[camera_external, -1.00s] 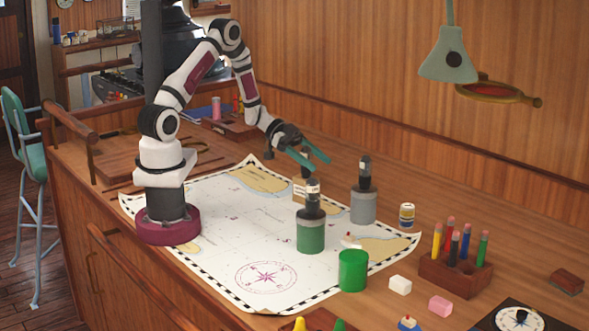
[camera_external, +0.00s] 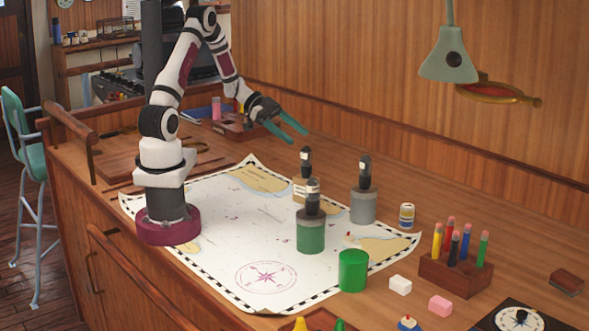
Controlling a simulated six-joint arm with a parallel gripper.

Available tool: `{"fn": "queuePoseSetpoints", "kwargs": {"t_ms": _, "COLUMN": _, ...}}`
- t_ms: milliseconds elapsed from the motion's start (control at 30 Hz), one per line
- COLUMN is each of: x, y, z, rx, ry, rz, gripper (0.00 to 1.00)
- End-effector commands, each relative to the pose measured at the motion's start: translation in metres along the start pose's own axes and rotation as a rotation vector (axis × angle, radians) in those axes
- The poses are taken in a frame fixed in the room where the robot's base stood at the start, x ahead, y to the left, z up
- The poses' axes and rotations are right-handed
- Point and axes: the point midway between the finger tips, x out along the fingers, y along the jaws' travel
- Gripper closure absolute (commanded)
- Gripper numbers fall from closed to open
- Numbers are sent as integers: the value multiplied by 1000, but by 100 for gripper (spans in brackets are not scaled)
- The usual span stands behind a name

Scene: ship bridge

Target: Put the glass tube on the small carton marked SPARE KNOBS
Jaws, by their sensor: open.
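My gripper (camera_external: 298,138) is open and empty, held in the air above the far part of the chart, up and left of several dark upright pieces. One dark piece with a pale band (camera_external: 305,162) stands behind the green canister (camera_external: 311,236); a pale block (camera_external: 298,191) shows partly below it. A piece with a clear, glassy top (camera_external: 313,188) stands on the green canister. Another dark piece (camera_external: 365,172) stands on a grey canister (camera_external: 363,206). I cannot tell for certain which is the glass tube. No SPARE KNOBS lettering is readable, so the carton is not certain.
A bright green cylinder (camera_external: 353,271), a small jar (camera_external: 407,215), white (camera_external: 400,285) and pink (camera_external: 440,306) blocks and a pencil rack (camera_external: 455,271) stand to the right. A lamp (camera_external: 449,55) hangs at upper right. The chart's near middle is clear.

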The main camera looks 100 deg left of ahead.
Motion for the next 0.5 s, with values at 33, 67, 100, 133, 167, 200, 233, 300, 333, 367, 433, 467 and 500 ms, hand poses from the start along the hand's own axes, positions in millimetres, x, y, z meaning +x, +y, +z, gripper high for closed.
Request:
{"fn": "queuePoseSetpoints", "kwargs": {"t_ms": 33, "x": 15, "y": -15, "z": -17, "rx": 94, "ry": -68, "rz": -62, "gripper": 31}}
{"fn": "queuePoseSetpoints", "kwargs": {"t_ms": 67, "x": 25, "y": -28, "z": -29, "rx": 156, "ry": -126, "rz": -122, "gripper": 31}}
{"fn": "queuePoseSetpoints", "kwargs": {"t_ms": 100, "x": 35, "y": -44, "z": -48, "rx": 235, "ry": -212, "rz": -215, "gripper": 31}}
{"fn": "queuePoseSetpoints", "kwargs": {"t_ms": 133, "x": 41, "y": -54, "z": -64, "rx": 283, "ry": -283, "rz": -294, "gripper": 31}}
{"fn": "queuePoseSetpoints", "kwargs": {"t_ms": 167, "x": 43, "y": -61, "z": -80, "rx": 316, "ry": -357, "rz": -376, "gripper": 31}}
{"fn": "queuePoseSetpoints", "kwargs": {"t_ms": 200, "x": 40, "y": -63, "z": -98, "rx": 330, "ry": -455, "rz": -475, "gripper": 31}}
{"fn": "queuePoseSetpoints", "kwargs": {"t_ms": 233, "x": 36, "y": -57, "z": -109, "rx": 320, "ry": -526, "rz": -536, "gripper": 31}}
{"fn": "queuePoseSetpoints", "kwargs": {"t_ms": 300, "x": 19, "y": -22, "z": -122, "rx": 243, "ry": -690, "rz": -619, "gripper": 31}}
{"fn": "queuePoseSetpoints", "kwargs": {"t_ms": 333, "x": 11, "y": 3, "z": -122, "rx": 195, "ry": -758, "rz": -623, "gripper": 31}}
{"fn": "queuePoseSetpoints", "kwargs": {"t_ms": 367, "x": 4, "y": 31, "z": -119, "rx": 144, "ry": -823, "rz": -606, "gripper": 31}}
{"fn": "queuePoseSetpoints", "kwargs": {"t_ms": 433, "x": -13, "y": 104, "z": -107, "rx": 38, "ry": -959, "rz": -499, "gripper": 31}}
{"fn": "queuePoseSetpoints", "kwargs": {"t_ms": 467, "x": -20, "y": 135, "z": -101, "rx": 5, "ry": -1010, "rz": -435, "gripper": 31}}
{"fn": "queuePoseSetpoints", "kwargs": {"t_ms": 500, "x": -29, "y": 172, "z": -94, "rx": -26, "ry": -1065, "rz": -345, "gripper": 31}}
